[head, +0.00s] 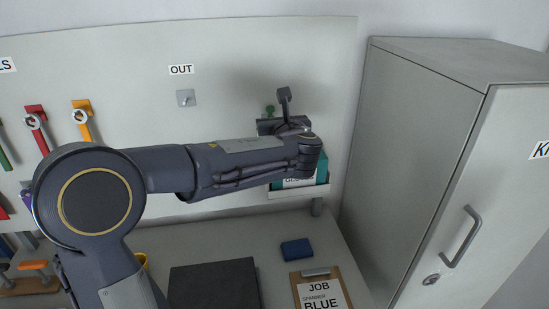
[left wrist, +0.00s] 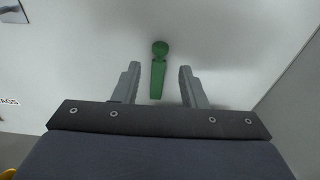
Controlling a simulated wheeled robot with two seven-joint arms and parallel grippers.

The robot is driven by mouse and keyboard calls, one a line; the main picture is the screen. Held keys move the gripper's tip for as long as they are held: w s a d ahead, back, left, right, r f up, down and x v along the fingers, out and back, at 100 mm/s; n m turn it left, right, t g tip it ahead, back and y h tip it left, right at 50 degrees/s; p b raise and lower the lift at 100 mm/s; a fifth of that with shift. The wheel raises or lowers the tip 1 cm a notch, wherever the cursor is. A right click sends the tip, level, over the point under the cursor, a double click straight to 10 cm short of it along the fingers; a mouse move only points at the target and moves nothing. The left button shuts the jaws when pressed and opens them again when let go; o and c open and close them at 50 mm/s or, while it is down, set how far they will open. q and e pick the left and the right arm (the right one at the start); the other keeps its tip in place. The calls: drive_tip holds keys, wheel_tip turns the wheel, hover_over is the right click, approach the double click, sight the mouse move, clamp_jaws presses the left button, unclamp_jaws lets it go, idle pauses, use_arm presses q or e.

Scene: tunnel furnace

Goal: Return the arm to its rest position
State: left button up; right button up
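My left arm (head: 240,167) reaches across the head view from the left towards the pale back board. My left gripper (head: 272,123) is at its far end, in front of the board's right part, partly hidden by the arm. In the left wrist view its two grey fingers (left wrist: 158,72) stand wide apart. A green object (left wrist: 158,70) with a rounded top shows beyond and between them, touching neither; a bit of it also shows in the head view (head: 270,110). I cannot tell whether it hangs on the board. My right gripper is not in view.
A teal box (head: 318,174) sits on a small shelf behind the arm. A grey cabinet (head: 410,140) stands close on the right. Coloured spanners hang on the left. Below lie a dark block (head: 215,284), a blue item (head: 297,249) and a job clipboard (head: 320,292). An empty hook plate (head: 186,98) is under OUT.

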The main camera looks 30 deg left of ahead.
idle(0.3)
use_arm(q)
drive_tip(key=s+a+f+n+g+h+b, duration=0.1)
drive_tip(key=s+a+f+n+g+h, duration=0.15)
drive_tip(key=s+f+n, duration=0.6)
drive_tip(key=s+a+f+n+g+h+b, duration=0.15)
drive_tip(key=s+f+n+g, duration=0.35)
drive_tip(key=s, duration=0.6)
drive_tip(key=s+d+f+n+h, duration=0.4)
drive_tip(key=s+d+n, duration=0.2)
drive_tip(key=s+n, duration=0.1)
drive_tip(key=s+d+f+n+h+b, duration=0.1)
drive_tip(key=s+d+f+n+h, duration=0.4)
drive_tip(key=n, duration=0.5)
drive_tip(key=s+d, duration=0.2)
drive_tip(key=s, duration=0.1)
drive_tip(key=shift+f+h, duration=0.25)
drive_tip(key=shift+h, duration=0.05)
